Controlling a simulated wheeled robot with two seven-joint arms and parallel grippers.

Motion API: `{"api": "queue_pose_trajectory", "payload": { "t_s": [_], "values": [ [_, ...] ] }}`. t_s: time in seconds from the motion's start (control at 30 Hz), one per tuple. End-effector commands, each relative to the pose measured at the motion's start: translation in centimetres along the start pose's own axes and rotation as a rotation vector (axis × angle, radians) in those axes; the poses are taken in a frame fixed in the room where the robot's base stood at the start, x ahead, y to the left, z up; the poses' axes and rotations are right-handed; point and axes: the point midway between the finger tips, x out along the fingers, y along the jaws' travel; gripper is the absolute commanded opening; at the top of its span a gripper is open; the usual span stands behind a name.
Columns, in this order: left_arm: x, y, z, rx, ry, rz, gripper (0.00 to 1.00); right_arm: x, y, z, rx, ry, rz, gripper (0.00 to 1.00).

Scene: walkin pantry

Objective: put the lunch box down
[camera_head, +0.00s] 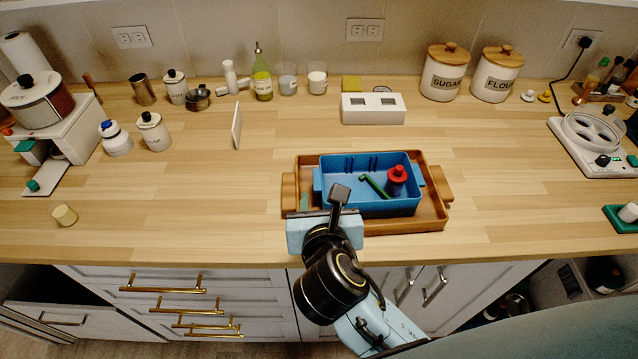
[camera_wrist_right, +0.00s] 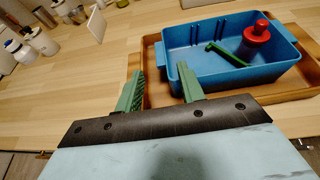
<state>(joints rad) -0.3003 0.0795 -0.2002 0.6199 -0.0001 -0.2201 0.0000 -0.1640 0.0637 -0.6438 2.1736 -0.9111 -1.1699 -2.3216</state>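The lunch box is a blue open-topped box (camera_head: 372,208) sitting inside a wooden tray (camera_head: 432,200) on the counter. It holds a red-capped container (camera_head: 397,178) and a green utensil-like piece (camera_head: 374,187). In the right wrist view the blue box (camera_wrist_right: 235,77) stands upright. My right gripper (camera_head: 318,206) is at the box's front left corner, above the tray's left side. Its green fingers (camera_wrist_right: 160,82) are apart with nothing clearly between them; the right finger overlaps the box's left end, and contact cannot be told. My left gripper is out of view.
A white two-slot block (camera_head: 373,109) stands behind the tray, with jars and bottles along the wall. A thin white upright panel (camera_head: 237,126) stands to the left. A white appliance (camera_head: 592,140) is at right. The counter on both sides of the tray is mostly clear.

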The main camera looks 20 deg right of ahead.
Motion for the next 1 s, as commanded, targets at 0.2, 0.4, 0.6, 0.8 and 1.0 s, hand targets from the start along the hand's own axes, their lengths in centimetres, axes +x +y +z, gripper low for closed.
{"api": "queue_pose_trajectory", "payload": {
  "t_s": [0.2, 0.4, 0.6, 0.8, 1.0],
  "values": [
    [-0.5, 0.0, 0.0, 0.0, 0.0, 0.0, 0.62, -3.2, 0.0, 0.0, 0.0, 0.001, 0.0, 0.39],
    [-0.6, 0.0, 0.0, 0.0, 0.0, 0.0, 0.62, -4.0, 0.0, 0.0, 0.001, -0.001, 0.0, 0.39],
    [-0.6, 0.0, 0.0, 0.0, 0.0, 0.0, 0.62, -4.0, 0.0, 0.0, 0.0, -0.001, 0.0, 0.39],
    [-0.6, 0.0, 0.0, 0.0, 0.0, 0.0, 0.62, -4.0, 0.0, 0.0, 0.0, 0.0, 0.0, 0.39],
    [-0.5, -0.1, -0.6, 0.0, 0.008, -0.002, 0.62, -4.0, 0.0, 0.0, 0.0, 0.0, 0.0, 0.39]
  ]
}}
